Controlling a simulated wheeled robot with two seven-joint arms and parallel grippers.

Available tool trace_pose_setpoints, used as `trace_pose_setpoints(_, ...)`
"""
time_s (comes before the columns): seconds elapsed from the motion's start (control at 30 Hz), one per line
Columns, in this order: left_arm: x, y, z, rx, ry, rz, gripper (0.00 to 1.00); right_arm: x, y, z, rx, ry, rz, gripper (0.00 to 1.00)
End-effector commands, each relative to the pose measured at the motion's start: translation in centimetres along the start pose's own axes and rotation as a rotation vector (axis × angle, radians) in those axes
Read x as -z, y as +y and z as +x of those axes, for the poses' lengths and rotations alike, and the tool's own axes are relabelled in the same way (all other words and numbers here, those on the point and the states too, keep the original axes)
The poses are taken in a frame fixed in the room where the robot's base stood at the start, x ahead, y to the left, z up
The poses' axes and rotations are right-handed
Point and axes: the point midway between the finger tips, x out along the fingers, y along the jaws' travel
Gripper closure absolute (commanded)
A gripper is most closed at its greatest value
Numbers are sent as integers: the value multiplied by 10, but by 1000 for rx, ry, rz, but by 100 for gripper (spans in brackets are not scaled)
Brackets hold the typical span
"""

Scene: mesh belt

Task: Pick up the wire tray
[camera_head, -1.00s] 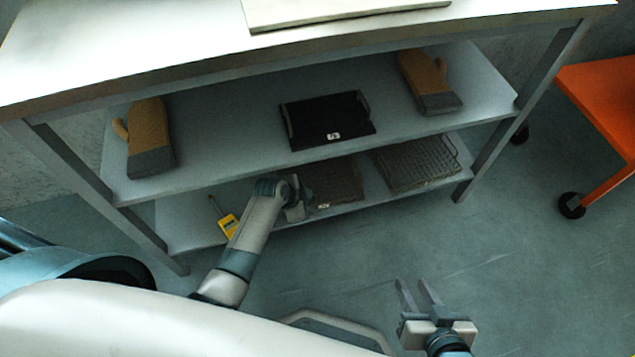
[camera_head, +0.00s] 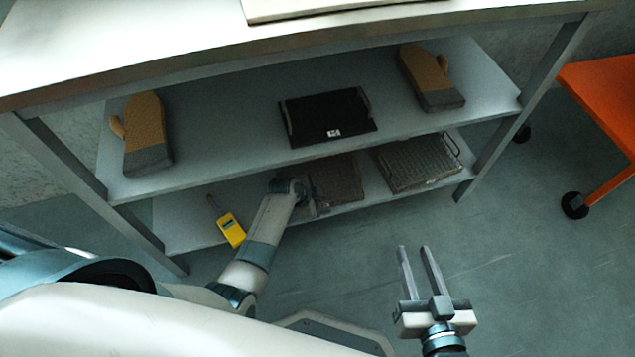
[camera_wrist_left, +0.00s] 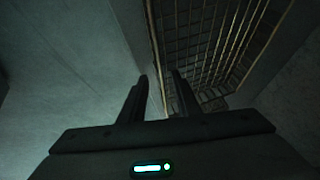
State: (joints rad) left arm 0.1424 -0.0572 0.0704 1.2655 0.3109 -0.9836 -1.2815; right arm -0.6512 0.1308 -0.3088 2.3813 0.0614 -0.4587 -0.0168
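A grey wire tray (camera_head: 418,163) with raised wire handles lies at the right of the low shelf. A darker, brownish mesh tray (camera_head: 338,178) lies to its left, partly behind my left gripper (camera_head: 315,195). In the left wrist view, a brownish wire grid (camera_wrist_left: 215,40) fills the upper right. My left gripper (camera_wrist_left: 160,76) is open there, its fingertips apart at the grid's near edge; I cannot tell whether they touch it. My right gripper (camera_head: 415,250) is open and empty over the floor, in front of the shelves.
A yellow device (camera_head: 231,230) lies on the low shelf left of my left arm. The middle shelf (camera_head: 220,130) above holds a black tray (camera_head: 326,118) and two oven mitts (camera_head: 146,130) (camera_head: 430,78). An orange cart (camera_head: 605,95) stands at right. The floor in front is clear.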

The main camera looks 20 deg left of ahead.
Motion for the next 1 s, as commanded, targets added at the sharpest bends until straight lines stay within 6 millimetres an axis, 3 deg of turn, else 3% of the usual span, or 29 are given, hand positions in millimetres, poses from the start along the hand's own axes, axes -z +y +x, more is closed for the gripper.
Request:
trace_pose_setpoints(0.5, 0, 0, 1, 0, 0, 0, 70, 2, 0, 0, 1, 8, -1, 69)
trace_pose_setpoints(0.63, 0, 0, 1, 0, 0, 0, 99, 2, 0, 0, 1, 8, -1, 69)
trace_pose_setpoints(1.0, 1, -1, 1, 2, 1, 1, 100, 2, 0, 0, 1, 8, -1, 69)
